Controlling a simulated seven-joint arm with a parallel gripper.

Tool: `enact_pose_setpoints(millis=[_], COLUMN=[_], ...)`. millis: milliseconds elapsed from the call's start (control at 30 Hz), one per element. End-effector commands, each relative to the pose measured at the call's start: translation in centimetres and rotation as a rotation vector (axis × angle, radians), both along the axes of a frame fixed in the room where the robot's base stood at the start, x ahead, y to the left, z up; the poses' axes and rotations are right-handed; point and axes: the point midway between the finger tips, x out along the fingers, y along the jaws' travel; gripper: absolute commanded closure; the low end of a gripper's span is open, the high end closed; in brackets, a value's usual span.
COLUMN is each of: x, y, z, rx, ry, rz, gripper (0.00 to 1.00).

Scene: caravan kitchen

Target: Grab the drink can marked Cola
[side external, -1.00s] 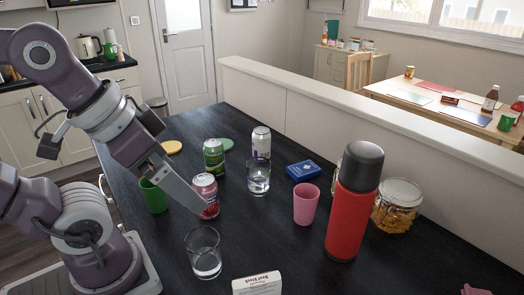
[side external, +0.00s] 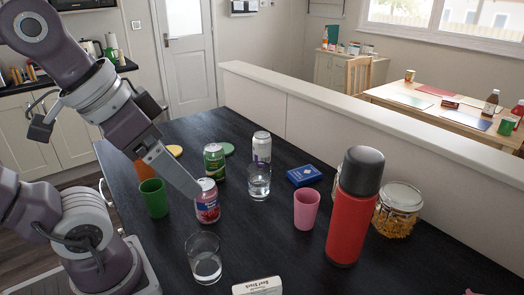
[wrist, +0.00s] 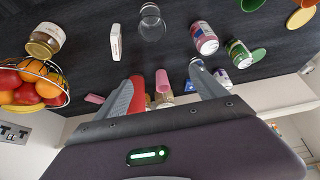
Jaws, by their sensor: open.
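A red can (side external: 207,203) stands upright on the dark table; its lettering is too small to read. A green can (side external: 214,162) and a white-and-purple can (side external: 262,147) stand behind it. In the wrist view the red can (wrist: 205,40) is beyond the right finger, with the green can (wrist: 240,54) to its right. My gripper (side external: 190,187) is open, its tip overlapping the red can's left edge in the side view. In the wrist view my gripper (wrist: 164,84) has no can between its fingers.
A glass (side external: 258,182) stands right of the red can, another glass (side external: 204,258) in front, a green cup (side external: 153,199) to its left. A pink cup (side external: 306,209), red flask (side external: 347,225), jar (side external: 398,212) and blue box (side external: 304,175) are further right. A fruit basket (wrist: 68,86) shows in the wrist view.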

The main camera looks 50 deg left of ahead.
Motion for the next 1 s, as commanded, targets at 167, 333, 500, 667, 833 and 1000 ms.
enact_pose_setpoints(millis=[167, 333, 500, 667, 833, 1000], x=[5.4, 14.4, 23.3, 29.8, 33.2, 33.1], y=[-0.4, 1.0, 5.8, 13.1, 22.1, 23.4], z=[3.1, 4.6, 4.8, 3.7, 1.7, -7.8], rx=[-0.067, -0.139, -0.134, -0.030, 0.185, 0.224], ry=[-0.076, -0.226, -0.388, -0.526, -0.638, -0.642], rz=[0.009, 0.081, 0.227, 0.404, 0.593, 0.617], gripper=[0.19, 0.19, 0.19, 0.19, 0.19, 0.19])
